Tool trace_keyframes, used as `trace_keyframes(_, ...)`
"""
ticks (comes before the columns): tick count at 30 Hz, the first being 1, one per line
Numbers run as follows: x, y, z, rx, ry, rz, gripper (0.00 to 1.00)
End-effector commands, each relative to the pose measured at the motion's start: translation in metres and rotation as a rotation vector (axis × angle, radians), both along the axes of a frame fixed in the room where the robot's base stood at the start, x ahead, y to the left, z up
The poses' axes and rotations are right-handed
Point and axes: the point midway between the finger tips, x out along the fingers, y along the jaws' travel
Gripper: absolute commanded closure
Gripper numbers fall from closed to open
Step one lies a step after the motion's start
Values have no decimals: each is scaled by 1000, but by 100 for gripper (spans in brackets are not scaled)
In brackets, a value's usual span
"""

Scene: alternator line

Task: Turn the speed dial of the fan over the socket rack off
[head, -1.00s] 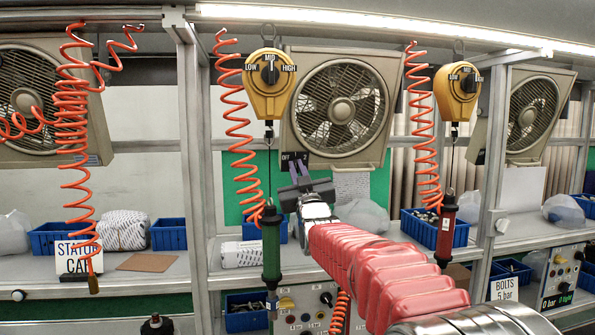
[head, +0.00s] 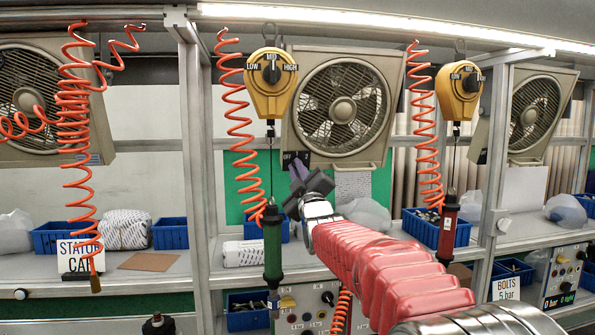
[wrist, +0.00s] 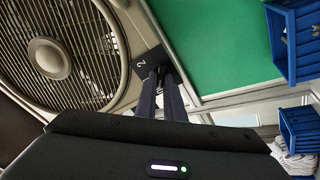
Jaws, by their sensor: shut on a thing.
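The middle fan (head: 345,105) is a beige box with a round dark grille. A dark dial plate (head: 289,158) hangs at its lower left, lettered OFF and 2; the plate also shows in the wrist view (wrist: 143,65). My gripper (head: 298,172) reaches up to this plate from below and is tilted. In the wrist view its two fingers (wrist: 163,85) are shut on the small dark dial knob (wrist: 160,73). The fingers cover most of the knob, so I cannot read where it points.
A yellow balancer (head: 270,85) marked LOW, MID, HIGH hangs left of the fan, with a green tool (head: 272,250) below. Orange coiled hoses (head: 238,120) hang beside it. A red tool (head: 447,230) hangs right. Blue bins (head: 170,234) stand on the shelf.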

Motion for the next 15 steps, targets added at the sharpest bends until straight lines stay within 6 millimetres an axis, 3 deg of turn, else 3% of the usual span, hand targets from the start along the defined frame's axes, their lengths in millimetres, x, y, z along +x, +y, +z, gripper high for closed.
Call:
trace_keyframes(12,0,2,-1,-13,1,-1,100)
trace_keyframes(13,0,2,-2,-12,1,0,90)
trace_keyframes(15,0,2,-1,-12,1,0,85)
